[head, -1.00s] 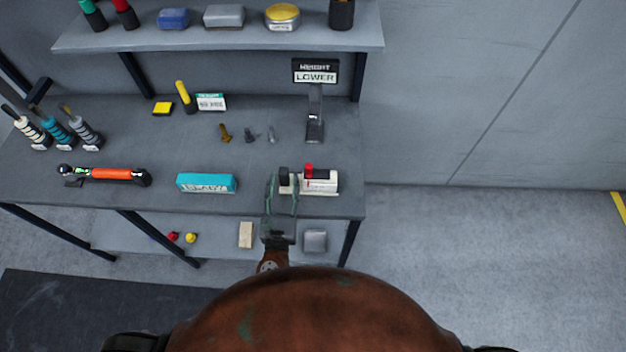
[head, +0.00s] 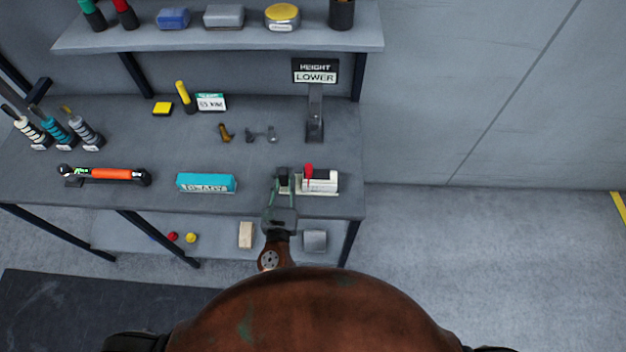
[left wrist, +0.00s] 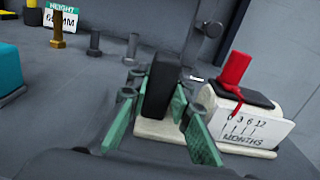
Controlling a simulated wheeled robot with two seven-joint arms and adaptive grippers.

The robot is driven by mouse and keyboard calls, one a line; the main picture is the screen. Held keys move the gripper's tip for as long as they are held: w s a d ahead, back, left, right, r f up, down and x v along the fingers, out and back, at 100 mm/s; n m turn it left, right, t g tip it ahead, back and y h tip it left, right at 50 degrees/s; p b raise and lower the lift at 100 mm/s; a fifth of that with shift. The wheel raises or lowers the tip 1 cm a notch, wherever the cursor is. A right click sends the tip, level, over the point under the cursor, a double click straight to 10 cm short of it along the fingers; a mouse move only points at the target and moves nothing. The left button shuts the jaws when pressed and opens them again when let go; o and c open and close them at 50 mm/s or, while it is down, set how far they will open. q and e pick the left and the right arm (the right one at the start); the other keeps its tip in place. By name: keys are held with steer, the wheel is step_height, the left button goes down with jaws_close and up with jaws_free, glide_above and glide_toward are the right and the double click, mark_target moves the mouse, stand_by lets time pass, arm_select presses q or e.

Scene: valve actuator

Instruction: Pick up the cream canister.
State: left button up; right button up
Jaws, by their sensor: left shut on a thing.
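A cream canister-like tube (head: 33,132) with dark bands leans at the far left of the bench, beside a teal and a grey one. My left gripper (head: 284,180) is far from it, at the bench's right front. It is shut on an upright black block (left wrist: 160,88) that stands on a cream base plate (left wrist: 158,131). The green fingers flank the block in the left wrist view (left wrist: 163,115). Beside it is a cream housing (head: 321,182) with a red lever (left wrist: 234,72), a black top and a months scale. My right gripper is not in view.
A teal box (head: 206,183) and an orange-handled tool (head: 112,174) lie left of my gripper. A height sign on a post (head: 315,110) stands behind. Several small bolts (head: 250,135) stand mid-bench. An upper shelf (head: 215,41) overhangs the back.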

arm_select(q)
jaws_close()
step_height(320, 180, up, 9)
steer(key=shift+f, duration=4.05)
steer(key=shift+f, duration=0.55)
